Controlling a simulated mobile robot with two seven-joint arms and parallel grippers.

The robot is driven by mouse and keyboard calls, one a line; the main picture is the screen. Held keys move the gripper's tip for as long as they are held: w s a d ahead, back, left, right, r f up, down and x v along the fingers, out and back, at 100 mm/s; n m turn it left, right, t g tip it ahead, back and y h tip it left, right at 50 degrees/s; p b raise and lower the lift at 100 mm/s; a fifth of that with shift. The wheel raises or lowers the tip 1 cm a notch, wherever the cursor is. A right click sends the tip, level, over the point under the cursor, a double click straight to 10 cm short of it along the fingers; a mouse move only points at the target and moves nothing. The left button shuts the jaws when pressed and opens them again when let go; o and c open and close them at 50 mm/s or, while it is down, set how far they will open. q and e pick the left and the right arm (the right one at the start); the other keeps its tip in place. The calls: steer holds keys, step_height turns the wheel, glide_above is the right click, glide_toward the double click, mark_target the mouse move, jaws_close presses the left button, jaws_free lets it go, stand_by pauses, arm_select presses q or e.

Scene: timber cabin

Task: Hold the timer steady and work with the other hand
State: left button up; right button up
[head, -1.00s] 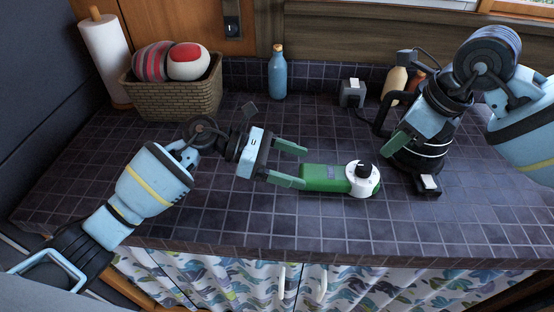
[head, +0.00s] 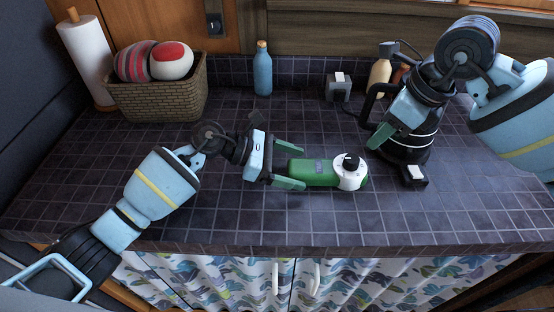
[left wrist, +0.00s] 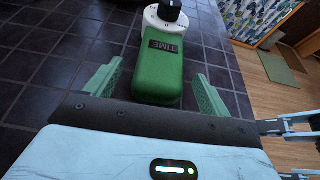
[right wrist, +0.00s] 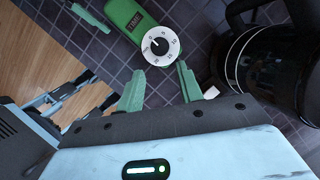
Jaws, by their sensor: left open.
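The timer lies on the dark tiled counter, with a green body (head: 318,173) and a white dial with a black knob (head: 350,163) at its right end. In the left wrist view its green body (left wrist: 160,75) shows a "TIME" label. My left gripper (head: 303,166) is open, with its green fingers on either side of the body's left end. Gaps show between the body and both fingers in the left wrist view. My right gripper (right wrist: 161,72) is open and empty. Its fingertips point toward the dial (right wrist: 158,46), apart from it in the head view, above and to its right.
A black kettle (head: 408,148) stands right of the timer, close behind my right gripper. A wicker basket (head: 160,102) with balls, a paper towel roll (head: 86,60), a blue bottle (head: 262,72) and a grey box (head: 338,91) stand further back. The counter in front is clear.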

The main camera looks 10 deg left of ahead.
arm_select(q)
steer(key=shift+d+f, duration=0.3)
steer(key=shift+d, duration=0.35)
steer(key=shift+c, duration=0.4)
